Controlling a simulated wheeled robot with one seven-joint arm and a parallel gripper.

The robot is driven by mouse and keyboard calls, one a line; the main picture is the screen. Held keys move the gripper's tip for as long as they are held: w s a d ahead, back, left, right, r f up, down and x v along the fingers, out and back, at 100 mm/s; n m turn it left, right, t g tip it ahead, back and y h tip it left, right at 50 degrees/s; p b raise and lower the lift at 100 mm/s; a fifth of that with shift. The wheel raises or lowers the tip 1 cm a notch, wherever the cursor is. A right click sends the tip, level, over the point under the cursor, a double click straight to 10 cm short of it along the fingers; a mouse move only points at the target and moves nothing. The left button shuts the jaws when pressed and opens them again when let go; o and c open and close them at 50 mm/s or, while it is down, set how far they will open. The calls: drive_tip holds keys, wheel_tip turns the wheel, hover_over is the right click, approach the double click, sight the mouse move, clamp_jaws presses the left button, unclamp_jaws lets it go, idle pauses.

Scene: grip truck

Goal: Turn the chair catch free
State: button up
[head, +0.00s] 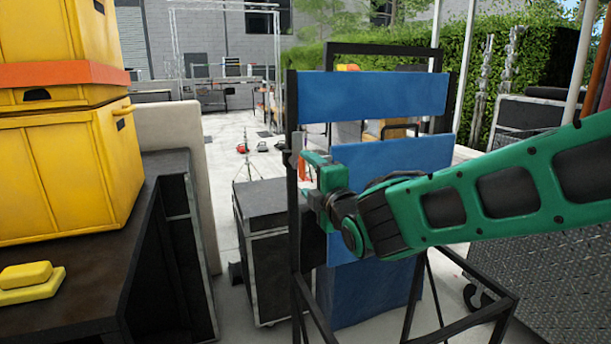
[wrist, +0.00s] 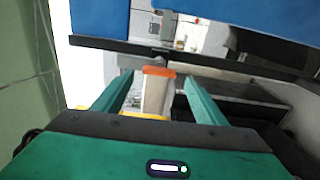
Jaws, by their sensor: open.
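The folding chair (head: 375,97) stands upright, with blue panels on a black frame. In the wrist view its black frame bar (wrist: 100,44) crosses the upper part, with a blue panel above it. A small catch with an orange-red part (head: 304,168) shows at the chair's left post in the head view. In the wrist view an orange-topped pale piece (wrist: 156,92) lies between the fingers, below the bar; it looks like this catch. My gripper (head: 310,178) is open beside the post, its green fingers on either side of the piece. I cannot tell whether they touch it.
Yellow crates (head: 60,170) stand on a dark bench at the left. A black case (head: 265,215) stands behind and left of the chair. A textured dark case (head: 560,245) on wheels is at the right. Open pale floor lies beyond.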

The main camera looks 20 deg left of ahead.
drive_tip(key=v, duration=0.7)
drive_tip(key=shift+s+d, duration=0.1)
